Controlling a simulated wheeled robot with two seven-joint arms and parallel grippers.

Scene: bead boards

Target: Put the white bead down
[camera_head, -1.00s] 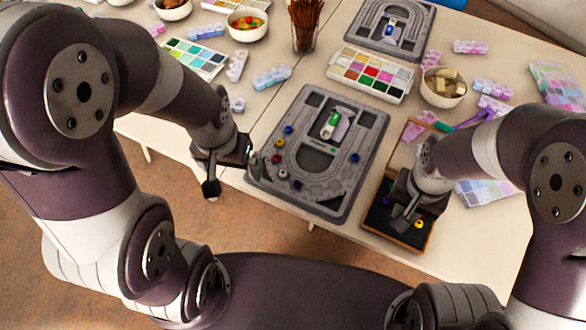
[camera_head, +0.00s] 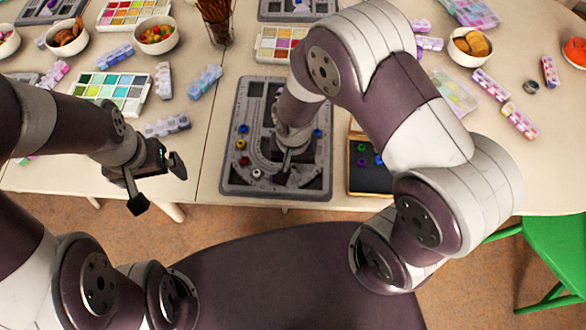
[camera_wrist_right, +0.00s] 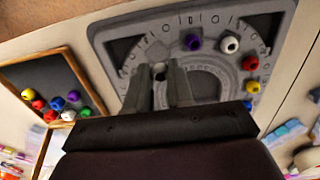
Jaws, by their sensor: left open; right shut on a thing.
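My right gripper (camera_head: 285,166) is over the lower middle of the grey bead board (camera_head: 228,178). In the right wrist view its fingers (camera_wrist_right: 160,77) are shut on a small pale bead (camera_wrist_right: 159,69), largely hidden between them; its colour is hard to tell. I cannot tell if it touches the board. A separate white bead (camera_wrist_right: 229,44) sits in the board's curved groove, beside a purple bead (camera_wrist_right: 192,42) and a red bead (camera_wrist_right: 250,63). My left gripper (camera_head: 158,185) is open and empty, left of the board, near the table's front edge.
A wood-rimmed black tray (camera_head: 369,184) with several coloured beads lies right of the board, partly hidden by my right arm. Yellow (camera_head: 241,144) and blue (camera_head: 243,129) beads sit on the board's left side. Bowls, palettes and bead boxes stand further back.

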